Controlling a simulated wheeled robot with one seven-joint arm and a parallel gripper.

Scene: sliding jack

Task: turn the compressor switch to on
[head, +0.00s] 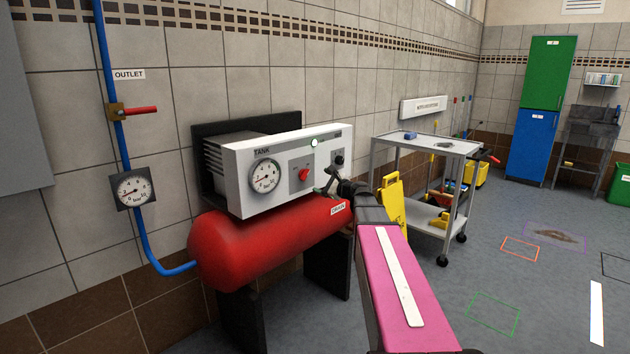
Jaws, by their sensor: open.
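The compressor has a white control panel (240,178) above a red tank (235,247). A red rotary switch (304,174) sits in the middle of the panel, between the tank gauge (265,175) and a small black knob (339,159). Whether the switch is on or off cannot be read. My gripper (325,181) is open and empty, just right of the red switch and in front of the panel's lower right part. It looks close to the switch; the exact gap cannot be told. It hides part of the panel there.
A blue pipe (107,60) on the left wall carries a red-handled outlet valve (138,110) and a gauge (133,189). A grey trolley (425,146) and a yellow floor sign (391,204) stand right of the compressor.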

